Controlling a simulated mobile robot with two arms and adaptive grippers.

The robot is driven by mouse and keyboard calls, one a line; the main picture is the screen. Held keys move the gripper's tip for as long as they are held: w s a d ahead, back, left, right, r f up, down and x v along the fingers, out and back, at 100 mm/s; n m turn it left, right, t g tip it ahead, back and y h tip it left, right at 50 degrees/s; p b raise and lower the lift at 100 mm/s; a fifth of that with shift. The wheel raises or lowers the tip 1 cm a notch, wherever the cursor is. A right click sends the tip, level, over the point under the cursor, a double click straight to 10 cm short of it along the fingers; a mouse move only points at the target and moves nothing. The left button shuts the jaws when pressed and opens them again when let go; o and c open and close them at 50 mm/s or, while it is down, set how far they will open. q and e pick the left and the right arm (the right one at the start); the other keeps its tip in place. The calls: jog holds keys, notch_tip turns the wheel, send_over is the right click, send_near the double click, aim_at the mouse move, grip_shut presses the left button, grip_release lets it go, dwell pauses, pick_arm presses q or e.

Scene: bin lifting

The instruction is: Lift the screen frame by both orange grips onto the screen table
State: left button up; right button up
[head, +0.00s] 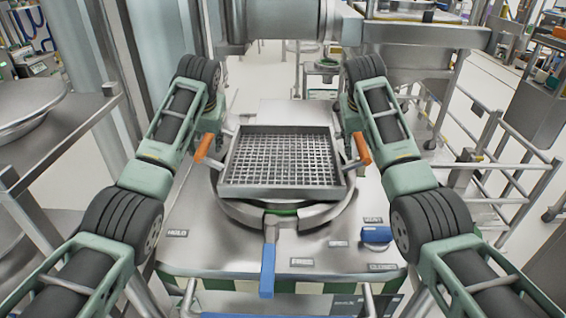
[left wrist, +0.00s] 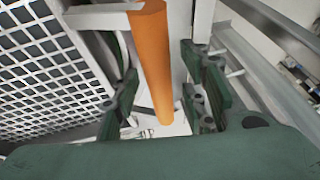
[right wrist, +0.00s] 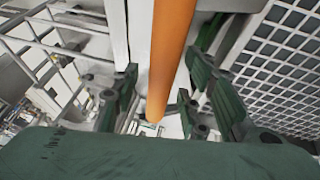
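The screen frame (head: 280,192) is a square metal frame with a mesh floor, lying level on a round metal ring (head: 232,210) over a steel worktop. Its left orange grip (head: 204,147) and right orange grip (head: 362,148) stick out at its sides. In the left wrist view, my left gripper (left wrist: 160,85) is open, its green fingers on either side of the orange grip with gaps showing. In the right wrist view, my right gripper (right wrist: 160,85) is likewise open around the other grip. In the head view my arms largely hide both hands. I cannot tell which surface is the screen table.
A blue-handled lever (head: 267,270) stands at the worktop's front, with a blue part (head: 376,235) to its right. A steel shelf with a round lid (head: 28,105) is at the left. Metal railings (head: 510,165) stand at the right. A large steel housing (head: 285,20) is beyond the frame.

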pick_arm(q)
grip_shut()
pick_arm(e)
grip_shut()
pick_arm(q)
jog(key=shift+w+r, duration=0.15)
jog(key=shift+r, duration=0.1)
pick_arm(e)
jog(key=shift+w+r, duration=0.15)
jog(key=shift+r, duration=0.05)
